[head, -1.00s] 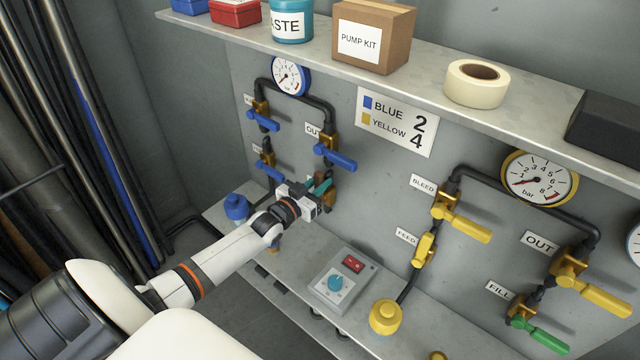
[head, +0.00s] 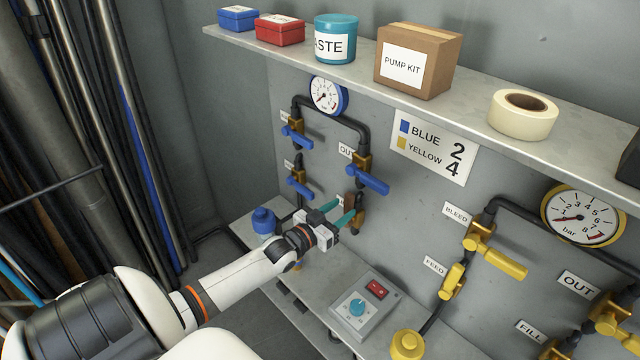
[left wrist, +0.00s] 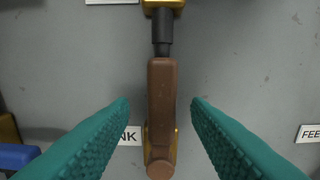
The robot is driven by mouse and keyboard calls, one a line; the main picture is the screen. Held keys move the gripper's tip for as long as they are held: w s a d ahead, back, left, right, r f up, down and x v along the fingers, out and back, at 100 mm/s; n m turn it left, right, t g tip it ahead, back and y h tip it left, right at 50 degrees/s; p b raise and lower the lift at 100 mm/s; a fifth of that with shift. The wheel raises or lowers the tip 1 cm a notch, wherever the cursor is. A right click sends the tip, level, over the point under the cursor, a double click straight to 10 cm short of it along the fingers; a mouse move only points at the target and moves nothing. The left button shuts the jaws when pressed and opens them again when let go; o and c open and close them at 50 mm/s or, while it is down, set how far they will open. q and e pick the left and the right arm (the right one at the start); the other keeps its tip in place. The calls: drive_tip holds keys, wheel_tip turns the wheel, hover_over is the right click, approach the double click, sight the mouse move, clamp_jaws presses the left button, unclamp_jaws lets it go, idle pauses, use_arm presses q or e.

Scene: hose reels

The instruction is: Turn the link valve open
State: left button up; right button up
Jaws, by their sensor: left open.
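The link valve has a brown lever handle (left wrist: 162,100), which also shows in the head view (head: 349,201). In the left wrist view it lies lengthwise in line with the dark pipe above it, over a brass body. A wall label (left wrist: 130,136) ending in "NK" is partly hidden behind my finger. My left gripper (head: 332,214) is open, its teal fingers (left wrist: 160,112) on either side of the handle in the wrist view, with a visible gap on both sides. It appears to be short of the handle in the head view. My right gripper is out of view.
Blue-handled valves (head: 372,180) sit above and left of the link valve; yellow ones (head: 495,262) are to the right. A control box (head: 365,305) and blue cap (head: 264,220) stand on the lower ledge. A loaded shelf (head: 370,88) overhangs the panel.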

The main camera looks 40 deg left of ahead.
use_arm(q)
drive_tip(key=s+b, duration=0.1)
drive_tip(key=s, duration=0.7)
drive_tip(key=shift+s+a, duration=0.2)
drive_tip(key=shift+a, duration=0.15)
